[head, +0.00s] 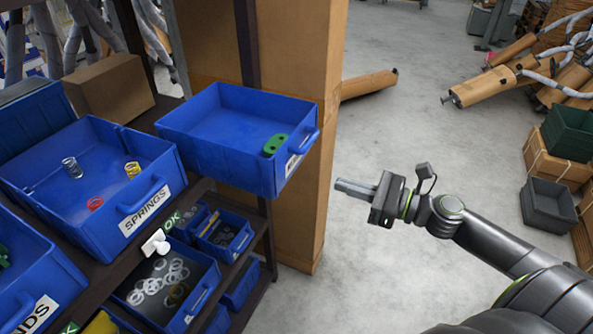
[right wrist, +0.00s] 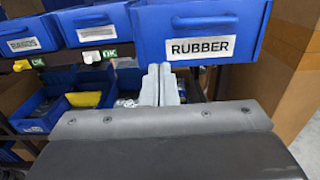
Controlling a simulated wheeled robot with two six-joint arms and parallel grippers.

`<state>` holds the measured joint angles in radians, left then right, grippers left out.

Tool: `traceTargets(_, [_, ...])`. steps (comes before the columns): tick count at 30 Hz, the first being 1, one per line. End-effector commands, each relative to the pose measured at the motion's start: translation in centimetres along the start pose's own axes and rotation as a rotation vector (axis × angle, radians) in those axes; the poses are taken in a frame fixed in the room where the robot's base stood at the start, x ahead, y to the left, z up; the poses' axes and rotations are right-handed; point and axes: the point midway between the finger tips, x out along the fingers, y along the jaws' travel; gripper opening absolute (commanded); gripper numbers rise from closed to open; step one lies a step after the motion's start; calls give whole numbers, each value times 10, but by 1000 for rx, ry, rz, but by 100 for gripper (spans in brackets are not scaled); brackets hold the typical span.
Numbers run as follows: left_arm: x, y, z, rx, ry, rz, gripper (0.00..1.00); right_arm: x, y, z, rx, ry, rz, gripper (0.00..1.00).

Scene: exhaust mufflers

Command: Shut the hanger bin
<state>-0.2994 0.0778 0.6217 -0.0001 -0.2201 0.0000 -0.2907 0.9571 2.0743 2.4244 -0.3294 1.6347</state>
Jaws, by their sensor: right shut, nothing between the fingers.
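A blue bin (head: 225,165) with one green two-holed rubber hanger (head: 275,144) in it juts out from the shelf, further than the springs bin beside it. In the right wrist view this bin (right wrist: 240,20) carries a "RUBBER" label (right wrist: 200,48) on its front. My right gripper (head: 340,187) is shut and empty, in the air to the right of the bin's front and apart from it in the head view. Its closed fingers (right wrist: 160,72) point toward the bin row, around the level of the label's lower edge. My left gripper is out of view.
The open springs bin (head: 95,185) holds coil springs. Lower bins hold metal rings (head: 160,283) and small parts. A tall cardboard column (head: 300,200) stands right behind the rubber bin.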

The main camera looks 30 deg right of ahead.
Motion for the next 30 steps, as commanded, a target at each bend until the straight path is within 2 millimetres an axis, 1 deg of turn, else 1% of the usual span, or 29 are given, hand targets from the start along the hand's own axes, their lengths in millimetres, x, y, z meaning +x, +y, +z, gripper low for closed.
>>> traceTargets(1, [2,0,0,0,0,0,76,3,0,0,-2,-4,-1,0])
traceTargets(3, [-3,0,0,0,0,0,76,7,0,3,-1,-7,-2,0])
traceTargets(14, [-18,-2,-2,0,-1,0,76,32,0,4,0,-5,-3,0])
traceTargets(30, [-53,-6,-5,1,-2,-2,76,98,0,4,1,-4,-2,0])
